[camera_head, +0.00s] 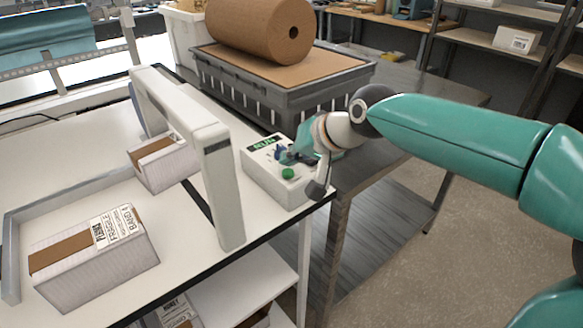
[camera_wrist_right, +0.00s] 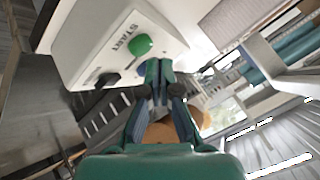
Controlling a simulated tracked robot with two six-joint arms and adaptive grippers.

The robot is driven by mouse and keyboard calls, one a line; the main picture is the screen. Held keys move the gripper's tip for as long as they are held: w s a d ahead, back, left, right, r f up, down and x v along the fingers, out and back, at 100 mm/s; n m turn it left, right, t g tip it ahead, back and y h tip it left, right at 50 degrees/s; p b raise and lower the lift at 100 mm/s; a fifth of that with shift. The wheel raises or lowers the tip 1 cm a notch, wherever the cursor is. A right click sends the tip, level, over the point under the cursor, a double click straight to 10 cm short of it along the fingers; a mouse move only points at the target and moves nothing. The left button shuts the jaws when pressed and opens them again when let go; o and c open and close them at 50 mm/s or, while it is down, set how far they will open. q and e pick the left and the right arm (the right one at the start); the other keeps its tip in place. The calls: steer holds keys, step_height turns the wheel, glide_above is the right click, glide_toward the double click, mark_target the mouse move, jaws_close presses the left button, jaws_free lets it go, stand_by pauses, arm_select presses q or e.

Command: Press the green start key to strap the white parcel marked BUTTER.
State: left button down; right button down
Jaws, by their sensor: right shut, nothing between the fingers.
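The green start key (camera_head: 288,174) is on top of a white control box (camera_head: 262,184) at the table's right edge. In the right wrist view the green key (camera_wrist_right: 140,45) sits beside the word START. My right gripper (camera_head: 284,154) is shut and empty, just above the box and beside the green key. In the wrist view its fingertips (camera_wrist_right: 158,72) are close to the key; contact cannot be told. A white parcel (camera_head: 160,168) with a brown band lies under the white strapping arch (camera_head: 218,165). Its marking is not readable. My left gripper is not seen.
Another white parcel (camera_head: 95,262) with a brown band and a label lies at the front left, by a grey rail (camera_head: 10,250). A dark crate (camera_head: 290,92) carrying a brown paper roll (camera_head: 258,28) stands behind the box. Parcels sit on the lower shelf.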

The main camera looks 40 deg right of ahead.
mark_target(291, 173)
steer(key=shift+r, duration=0.15)
step_height(291, 173, up, 5)
steer(key=p, duration=0.4)
stand_by(0.5)
